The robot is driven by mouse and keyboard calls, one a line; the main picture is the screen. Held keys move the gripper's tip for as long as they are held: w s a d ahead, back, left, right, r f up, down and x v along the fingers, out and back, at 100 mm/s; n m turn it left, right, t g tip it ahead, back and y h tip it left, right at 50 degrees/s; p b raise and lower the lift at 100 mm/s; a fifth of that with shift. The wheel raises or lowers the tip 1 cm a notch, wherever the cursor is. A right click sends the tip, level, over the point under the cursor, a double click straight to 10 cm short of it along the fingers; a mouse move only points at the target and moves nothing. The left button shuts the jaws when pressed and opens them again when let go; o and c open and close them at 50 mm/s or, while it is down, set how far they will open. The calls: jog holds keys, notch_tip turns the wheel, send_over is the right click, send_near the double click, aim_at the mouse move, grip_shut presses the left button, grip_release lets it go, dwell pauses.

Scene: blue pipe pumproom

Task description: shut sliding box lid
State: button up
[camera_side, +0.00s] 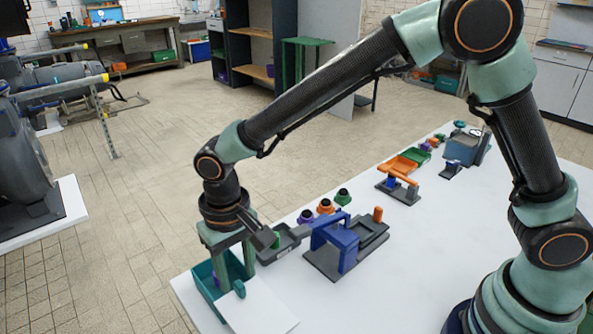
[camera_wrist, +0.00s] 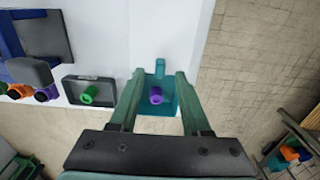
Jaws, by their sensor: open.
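An open teal box (camera_side: 207,291) stands at the near left corner of the white table, and its inside shows in the wrist view (camera_wrist: 166,78). A purple cylindrical piece (camera_wrist: 156,96) lies in it. A white lid panel (camera_side: 258,309) with a teal upright knob (camera_side: 239,288) sits to the right of the opening, leaving the box uncovered; the knob also shows in the wrist view (camera_wrist: 160,67). My gripper (camera_side: 230,265) is open and points down over the box. In the wrist view its fingers (camera_wrist: 161,76) flank the opening, with the knob just beyond the tips.
A dark grey tray (camera_side: 282,244) with a green piece sits close beside my gripper. A blue frame on a grey base (camera_side: 338,243) stands further right. Purple, orange and green pieces (camera_side: 325,206) line the table's back edge. The front middle of the white table (camera_side: 370,290) is clear.

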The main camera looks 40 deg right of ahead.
jog(key=shift+f, duration=1.05)
grip_shut()
dwell(0.7)
